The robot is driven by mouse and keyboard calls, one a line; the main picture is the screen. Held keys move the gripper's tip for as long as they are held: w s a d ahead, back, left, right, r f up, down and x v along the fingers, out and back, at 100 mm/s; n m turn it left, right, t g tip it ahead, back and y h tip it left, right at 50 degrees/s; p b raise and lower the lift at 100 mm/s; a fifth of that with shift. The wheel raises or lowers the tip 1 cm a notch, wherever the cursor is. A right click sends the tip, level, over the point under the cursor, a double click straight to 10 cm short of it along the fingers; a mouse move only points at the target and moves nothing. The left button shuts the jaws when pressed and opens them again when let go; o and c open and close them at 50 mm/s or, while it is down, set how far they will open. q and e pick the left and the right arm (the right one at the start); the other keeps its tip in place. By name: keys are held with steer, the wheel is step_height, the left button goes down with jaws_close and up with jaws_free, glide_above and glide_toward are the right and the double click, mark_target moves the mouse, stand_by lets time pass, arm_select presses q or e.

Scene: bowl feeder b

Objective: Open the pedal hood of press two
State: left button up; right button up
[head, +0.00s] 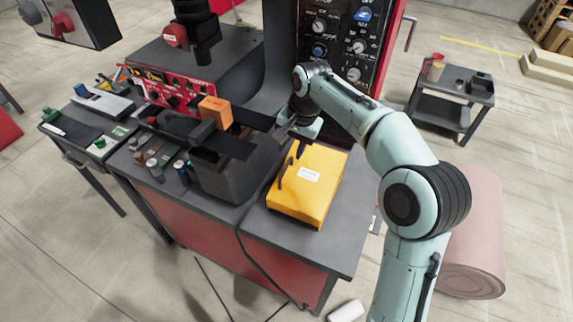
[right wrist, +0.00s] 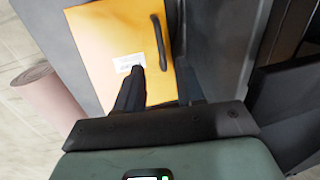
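The pedal hood is a yellow box with a white label (head: 318,200), and it looks closed on the right part of the press bench. A black bar handle (right wrist: 161,42) runs along one side of its top. My right gripper (head: 293,147) is over the far left part of the hood. In the right wrist view its two dark fingers (right wrist: 161,72) are apart, with nothing held between them. The handle shows just ahead of the fingertips, roughly in line with the gap. I cannot tell whether a finger touches the hood. My left gripper is out of view.
The grey press body (head: 230,172) stands close to the hood's left, with an orange block (head: 215,112) above it. A control panel (head: 340,45) rises behind. A dark cable (head: 243,250) hangs over the bench front. A pink roll (head: 474,235) stands on the floor at right.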

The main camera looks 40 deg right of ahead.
mark_target(285, 167)
steer(key=f, duration=0.2)
steer(key=w+f, duration=0.1)
steer(key=f, duration=0.2)
steer(key=f+b, duration=0.1)
steer(key=f, duration=0.2)
steer(key=shift+w+a, duration=0.25)
steer(key=shift+a, duration=0.05)
steer(key=shift+c, duration=0.3)
jaws_close()
